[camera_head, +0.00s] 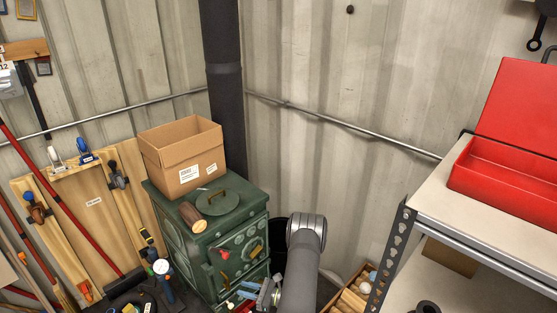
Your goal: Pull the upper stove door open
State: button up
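The green cast-iron stove (185,245) stands in the corner, its front turned to the lower right. The upper stove door (238,250) is on this front face, has round ornaments, and looks shut. A small red handle (223,253) sticks out at its left part. My arm rises from the bottom edge, to the right of the stove. My gripper (266,293) seems to be the grey part low in front of the stove, below the upper door and apart from the red handle. Its fingers are too small and cluttered to make out. The lower front of the stove is partly hidden.
A cardboard box (180,155) and a log (193,217) sit on the stove top; a black pipe (224,90) rises behind. Boards and tools lean at left. A shelf (420,205) with a red toolbox (505,190) stands at right. A wooden crate (350,298) lies low beside my arm.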

jog(key=shift+s+d+g, duration=0.1)
jog(key=shift+d+g, duration=0.2)
jog(key=shift+d, duration=0.1)
